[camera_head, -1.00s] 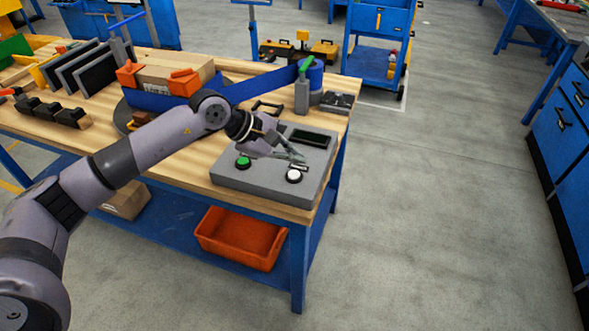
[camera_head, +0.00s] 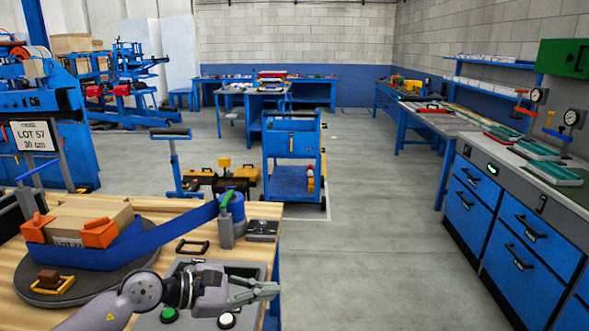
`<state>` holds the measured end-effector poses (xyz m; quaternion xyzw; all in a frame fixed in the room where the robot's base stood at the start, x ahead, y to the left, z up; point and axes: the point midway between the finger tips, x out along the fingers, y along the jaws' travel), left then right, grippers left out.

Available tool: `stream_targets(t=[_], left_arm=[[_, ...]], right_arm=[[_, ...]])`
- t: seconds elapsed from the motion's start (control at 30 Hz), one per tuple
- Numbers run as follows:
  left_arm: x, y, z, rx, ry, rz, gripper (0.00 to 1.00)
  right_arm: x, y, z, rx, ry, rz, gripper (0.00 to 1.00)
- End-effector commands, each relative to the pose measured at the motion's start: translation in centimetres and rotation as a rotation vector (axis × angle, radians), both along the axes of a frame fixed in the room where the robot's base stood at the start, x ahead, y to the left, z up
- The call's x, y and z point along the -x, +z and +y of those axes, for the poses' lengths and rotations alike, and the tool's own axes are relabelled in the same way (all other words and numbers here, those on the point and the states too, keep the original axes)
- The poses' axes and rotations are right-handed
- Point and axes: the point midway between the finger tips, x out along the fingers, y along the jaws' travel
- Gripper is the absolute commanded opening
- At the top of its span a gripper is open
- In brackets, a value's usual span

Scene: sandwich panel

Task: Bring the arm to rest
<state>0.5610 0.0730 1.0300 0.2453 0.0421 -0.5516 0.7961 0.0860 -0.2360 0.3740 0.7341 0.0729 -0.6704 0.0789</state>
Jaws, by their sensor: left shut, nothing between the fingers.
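My left arm comes in at the bottom left of the head view. Its gripper (camera_head: 262,288) is shut and empty. It appears over the right part of the grey control box (camera_head: 190,266), above the white button (camera_head: 228,320); I cannot tell the exact height. A green button (camera_head: 168,315) shows to the left, below the arm. The arm hides part of the box and its dark display. My right gripper is not in view.
A box labelled LOT (camera_head: 85,222) sits on a round turntable (camera_head: 40,298), with blue film running to a roll (camera_head: 232,208) on the wooden bench. A blue cart (camera_head: 291,165) stands behind. Blue drawers (camera_head: 530,235) line the right. The grey floor (camera_head: 375,255) between is clear.

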Motion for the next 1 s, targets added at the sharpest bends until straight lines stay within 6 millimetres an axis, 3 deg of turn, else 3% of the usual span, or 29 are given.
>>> stream_targets(t=[0.03, 0.07, 0.17, 0.27, 0.37, 0.47, 0.57, 0.73, 0.77, 0.9, 1.0], left_arm=[[1.2, 1.5, -2.3, 0.191, 0.027, 0.068, 0.0], [1.6, 2.6, -3.1, 0.306, 0.052, 0.114, 0.0], [2.1, 6.2, -3.8, 0.68, 0.154, 0.285, 0.0], [1.7, 8.2, -2.0, 1.042, 0.286, 0.483, 0.0], [1.0, 7.9, 1.6, 1.386, 0.447, 0.699, 0.0], [0.8, 4.9, 5.9, 1.711, 0.642, 0.918, 0.0], [2.0, -0.2, 9.9, 2.013, 0.877, 1.132, 0.0], [8.0, -10.7, 14.1, 2.434, 1.35, 1.428, 0.0], [9.4, -12.3, 14.5, -2.36, -1.36, -1.389, 0.0], [15.7, -17.7, 15.0, -2.014, -1.356, -1.189, 0.0], [19.7, -20.0, 14.7, -1.835, -1.35, -1.079, 0.0]], right_arm=[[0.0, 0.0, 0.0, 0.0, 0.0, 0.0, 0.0], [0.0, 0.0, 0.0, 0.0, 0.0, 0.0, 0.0], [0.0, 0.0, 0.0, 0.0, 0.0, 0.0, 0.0], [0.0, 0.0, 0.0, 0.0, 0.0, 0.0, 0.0], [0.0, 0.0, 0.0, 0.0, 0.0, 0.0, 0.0], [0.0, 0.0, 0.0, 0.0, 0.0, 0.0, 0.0], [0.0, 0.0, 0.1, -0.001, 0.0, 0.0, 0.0], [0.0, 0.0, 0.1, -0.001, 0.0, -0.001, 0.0], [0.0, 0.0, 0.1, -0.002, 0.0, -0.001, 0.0], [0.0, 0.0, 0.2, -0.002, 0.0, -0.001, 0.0], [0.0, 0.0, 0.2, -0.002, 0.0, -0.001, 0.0]])
